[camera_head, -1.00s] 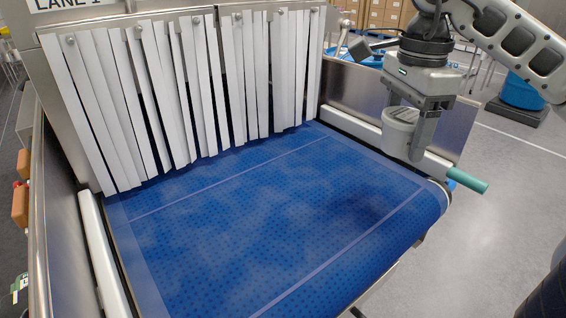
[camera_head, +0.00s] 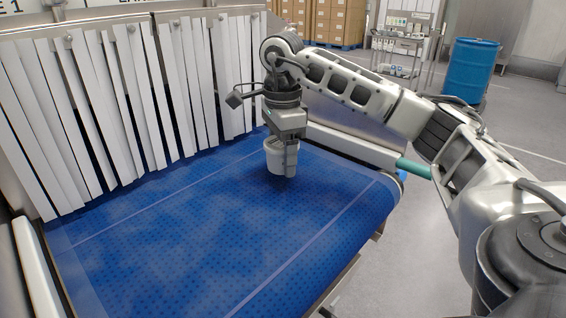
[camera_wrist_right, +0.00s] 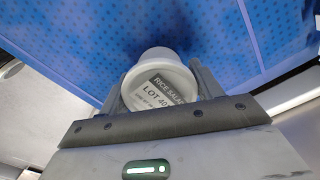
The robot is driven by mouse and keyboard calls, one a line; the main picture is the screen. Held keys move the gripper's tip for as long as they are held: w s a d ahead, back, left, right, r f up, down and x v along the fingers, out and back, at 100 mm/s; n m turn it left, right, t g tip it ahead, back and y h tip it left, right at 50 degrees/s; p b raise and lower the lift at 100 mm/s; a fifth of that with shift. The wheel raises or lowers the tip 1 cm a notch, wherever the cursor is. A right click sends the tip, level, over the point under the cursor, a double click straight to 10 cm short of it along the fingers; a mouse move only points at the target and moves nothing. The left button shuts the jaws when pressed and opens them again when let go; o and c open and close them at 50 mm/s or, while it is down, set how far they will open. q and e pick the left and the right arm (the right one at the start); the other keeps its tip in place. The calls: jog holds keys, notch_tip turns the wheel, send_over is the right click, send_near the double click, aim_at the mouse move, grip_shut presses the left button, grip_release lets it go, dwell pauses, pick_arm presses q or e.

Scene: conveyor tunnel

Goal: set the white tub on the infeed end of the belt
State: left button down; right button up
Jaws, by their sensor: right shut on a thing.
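The white tub (camera_head: 278,163) is held by my right gripper (camera_head: 289,165) over the blue belt (camera_head: 190,225), toward its far right part near the strip curtain. The tub looks upright. I cannot tell whether its base touches the belt. In the right wrist view the tub (camera_wrist_right: 160,62) sits between the two fingers, and its label reads "RICE SALAD LOT 40", partly cut off. My right gripper is shut on the tub. My left gripper is not in view.
A curtain of white strips (camera_head: 130,95) hangs across the tunnel mouth. A side rail with a teal end (camera_head: 413,168) runs along the belt's right. A blue drum (camera_head: 470,70), a cart (camera_head: 400,45) and cardboard boxes (camera_head: 338,20) stand behind. The belt's near part is bare.

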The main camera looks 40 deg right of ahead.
notch_tip(320, 180, down, 3)
jog(key=shift+r, duration=0.2)
jog(key=shift+f, duration=0.1)
jog(key=shift+f, duration=0.1)
jog(key=o, duration=1.4)
